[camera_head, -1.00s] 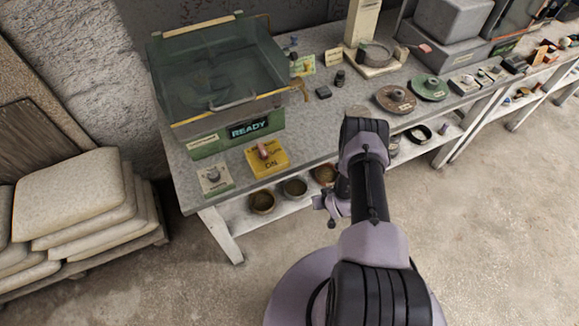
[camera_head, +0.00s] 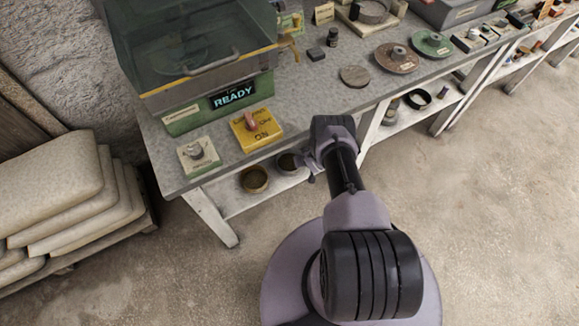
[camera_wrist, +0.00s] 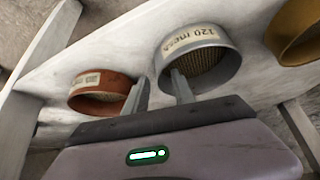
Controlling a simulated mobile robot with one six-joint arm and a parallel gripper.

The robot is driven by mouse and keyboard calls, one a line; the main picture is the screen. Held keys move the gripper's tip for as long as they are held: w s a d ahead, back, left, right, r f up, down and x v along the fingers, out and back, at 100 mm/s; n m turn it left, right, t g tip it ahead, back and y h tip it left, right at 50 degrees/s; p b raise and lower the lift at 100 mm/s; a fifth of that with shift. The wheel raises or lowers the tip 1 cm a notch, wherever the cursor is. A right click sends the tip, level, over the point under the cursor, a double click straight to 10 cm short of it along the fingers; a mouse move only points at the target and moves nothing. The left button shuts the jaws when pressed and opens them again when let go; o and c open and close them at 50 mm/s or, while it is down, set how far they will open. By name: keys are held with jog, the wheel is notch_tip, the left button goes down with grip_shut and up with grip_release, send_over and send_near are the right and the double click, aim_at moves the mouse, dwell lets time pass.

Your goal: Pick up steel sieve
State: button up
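The steel sieve, a grey ring marked "120 mesh", is in the middle of the wrist view (camera_wrist: 213,50), with its open mouth and mesh showing. In the head view it (camera_head: 288,163) sits on the lower shelf, partly behind my arm. My gripper (camera_wrist: 161,90) is open, its two fingers apart with nothing seen between them. The right finger overlaps the sieve's near-left rim in the wrist view; I cannot tell whether they touch. The left finger is in the gap beside a copper-red sieve (camera_wrist: 98,88). In the head view the fingers are mostly hidden by my arm.
A brass sieve (camera_head: 254,179) stands on the shelf on the other side; it shows at the wrist view's right edge (camera_wrist: 300,38). The workbench top (camera_head: 300,105) is above the shelf. A white bench leg (camera_head: 213,217) stands at left. Open floor lies in front.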

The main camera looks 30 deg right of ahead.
jog(key=shift+w+f, duration=0.2)
jog(key=shift+f, duration=0.25)
jog(key=shift+r, duration=0.15)
grip_shut()
dwell(0.9)
